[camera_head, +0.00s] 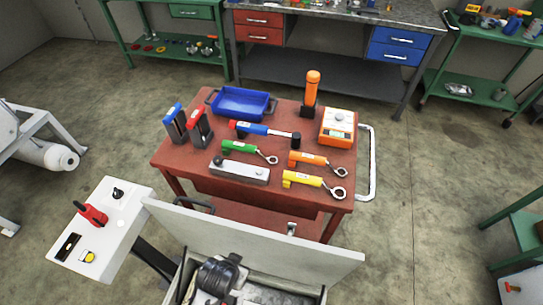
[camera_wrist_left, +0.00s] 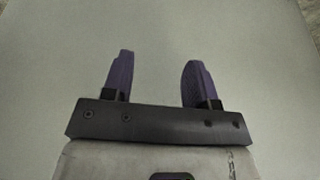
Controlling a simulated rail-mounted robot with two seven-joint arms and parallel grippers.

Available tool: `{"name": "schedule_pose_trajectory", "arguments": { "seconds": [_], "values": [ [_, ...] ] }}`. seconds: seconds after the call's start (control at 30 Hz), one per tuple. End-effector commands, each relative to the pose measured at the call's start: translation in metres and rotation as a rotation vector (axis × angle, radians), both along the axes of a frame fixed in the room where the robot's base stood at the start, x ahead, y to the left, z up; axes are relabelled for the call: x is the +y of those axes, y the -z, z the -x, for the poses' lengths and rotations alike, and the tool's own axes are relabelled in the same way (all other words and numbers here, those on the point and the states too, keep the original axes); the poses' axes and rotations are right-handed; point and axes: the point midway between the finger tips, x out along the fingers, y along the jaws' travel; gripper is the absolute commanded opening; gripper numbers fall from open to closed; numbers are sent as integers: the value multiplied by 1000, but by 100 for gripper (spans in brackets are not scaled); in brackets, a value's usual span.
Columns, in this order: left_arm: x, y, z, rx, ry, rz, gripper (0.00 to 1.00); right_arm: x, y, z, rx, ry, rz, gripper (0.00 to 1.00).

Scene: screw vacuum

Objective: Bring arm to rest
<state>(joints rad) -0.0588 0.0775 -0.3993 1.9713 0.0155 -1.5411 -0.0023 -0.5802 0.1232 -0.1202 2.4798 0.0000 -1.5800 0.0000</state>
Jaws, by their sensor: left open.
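My left gripper (camera_wrist_left: 157,62) shows in the left wrist view, with two dark purple fingers spread apart. Nothing is between the fingers. Beyond them is a plain pale grey surface that fills most of that view. I cannot tell how far the fingertips are from it. In the head view I see neither gripper. My right gripper is not in any view.
A red-brown table (camera_head: 170,152) carries a blue tray (camera_head: 241,103), an orange-handled tool (camera_head: 312,92), an orange-and-white device (camera_head: 338,127) and several wrenches. A workbench (camera_head: 330,72) and green shelves (camera_head: 165,57) stand behind. Open floor (camera_head: 440,190) lies to the right.

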Motion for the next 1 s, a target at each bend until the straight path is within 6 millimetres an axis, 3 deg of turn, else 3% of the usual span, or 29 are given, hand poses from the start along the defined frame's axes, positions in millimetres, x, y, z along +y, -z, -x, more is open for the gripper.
{"name": "schedule_pose_trajectory", "arguments": {
  "seconds": [0.1, 0.33, 0.47, 0.6, 0.77, 0.83, 1.0],
  "values": [
    [28, -42, 16, -75, -72, 34, 53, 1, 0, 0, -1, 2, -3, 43],
    [75, -89, 59, -170, -176, 53, 53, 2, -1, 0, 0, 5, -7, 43],
    [97, -92, 90, -158, -222, 38, 53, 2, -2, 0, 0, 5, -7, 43],
    [111, -70, 124, -70, -248, 6, 53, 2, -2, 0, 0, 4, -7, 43],
    [112, -48, 169, 42, -246, -11, 53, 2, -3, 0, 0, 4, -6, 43],
    [112, -70, 167, 35, -246, -10, 53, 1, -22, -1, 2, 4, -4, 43],
    [112, -101, 166, 34, -246, -10, 53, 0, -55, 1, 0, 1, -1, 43]
  ]
}}
